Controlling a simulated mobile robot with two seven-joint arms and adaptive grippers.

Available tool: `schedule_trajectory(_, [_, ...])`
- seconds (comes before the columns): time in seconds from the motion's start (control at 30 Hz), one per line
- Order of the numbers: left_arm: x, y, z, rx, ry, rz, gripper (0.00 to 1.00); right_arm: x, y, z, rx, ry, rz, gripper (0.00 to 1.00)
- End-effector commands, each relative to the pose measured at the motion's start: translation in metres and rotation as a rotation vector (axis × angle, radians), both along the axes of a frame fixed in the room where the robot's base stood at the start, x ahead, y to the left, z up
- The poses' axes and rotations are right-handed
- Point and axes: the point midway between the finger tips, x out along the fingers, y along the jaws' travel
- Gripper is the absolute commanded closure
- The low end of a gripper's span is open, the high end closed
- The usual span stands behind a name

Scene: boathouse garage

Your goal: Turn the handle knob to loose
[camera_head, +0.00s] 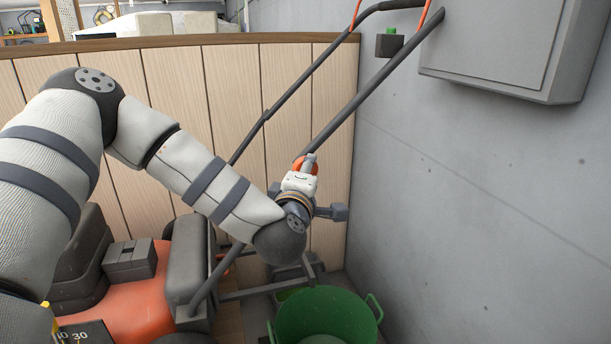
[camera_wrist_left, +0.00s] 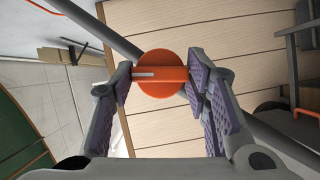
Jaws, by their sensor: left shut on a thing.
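The handle knob (camera_wrist_left: 160,66) is a round orange knob with a raised bar across it and a pale line at the bar's left end. It sits on a grey handle tube (camera_wrist_left: 103,32). In the wrist view my left gripper (camera_wrist_left: 160,82) has one purple-padded finger on each side of the knob and is shut on it. The bar lies roughly level in that view. In the head view a little of the orange knob (camera_head: 298,163) shows behind my left gripper (camera_head: 306,170); the fingertips there are partly hidden. My right gripper is not in view.
The handle (camera_head: 372,85) rises to the upper right from an orange machine (camera_head: 145,300). A green tub (camera_head: 328,318) stands below my gripper. A wooden panel (camera_head: 240,80) stands behind, a grey wall (camera_head: 450,200) to the right, and a grey box (camera_head: 490,45) hangs on it.

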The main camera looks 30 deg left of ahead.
Motion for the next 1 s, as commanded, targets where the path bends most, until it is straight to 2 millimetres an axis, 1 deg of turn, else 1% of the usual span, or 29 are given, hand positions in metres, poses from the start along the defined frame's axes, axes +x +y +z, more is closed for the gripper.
schedule_trajectory(0.03, [0.0002, 0.0000, 0.0060, 0.027, 0.020, 0.000, 0.85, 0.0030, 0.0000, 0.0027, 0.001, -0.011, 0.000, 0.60])
schedule_trajectory(0.07, [0.0003, 0.0001, 0.0064, 0.045, 0.041, 0.001, 0.85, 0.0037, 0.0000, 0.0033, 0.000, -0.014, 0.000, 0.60])
schedule_trajectory(1.0, [0.0044, -0.0023, 0.0085, 0.627, 0.722, 0.005, 0.85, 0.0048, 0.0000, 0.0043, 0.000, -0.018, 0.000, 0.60])
